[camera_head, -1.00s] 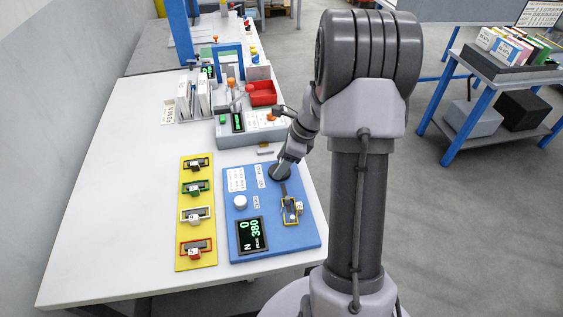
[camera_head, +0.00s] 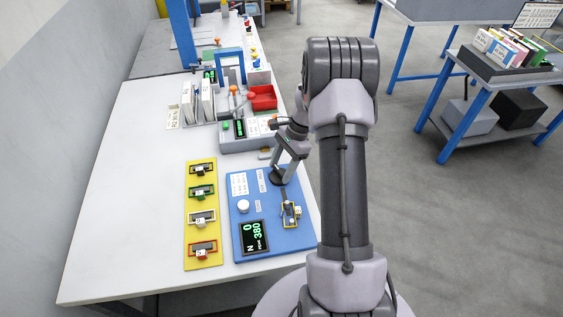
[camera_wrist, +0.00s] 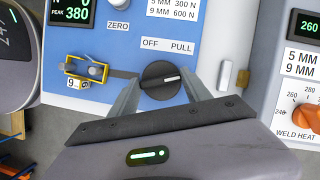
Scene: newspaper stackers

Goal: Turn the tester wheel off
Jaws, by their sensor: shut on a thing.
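The tester wheel is a round black knob (camera_wrist: 160,79) with a white mark, on the blue tester panel (camera_wrist: 85,102). The words OFF and PULL are printed beside it, and the mark points to the right in the wrist view. My gripper (camera_wrist: 161,88) has one finger on each side of the wheel and is shut on it. In the head view the gripper (camera_head: 279,170) stands over the wheel and partly hides it. The tester display (camera_head: 255,237) reads 0 N and peak 380. A strap runs from the wheel to a yellow clamp (camera_head: 290,214).
A white knob (camera_head: 243,206) labelled ZERO is on the same panel. A yellow board (camera_head: 203,258) with several coloured clamps lies to its left. A grey weld unit (camera_head: 230,142) with an orange dial (camera_wrist: 306,118) stands close behind. Bare white table (camera_head: 125,220) lies at left.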

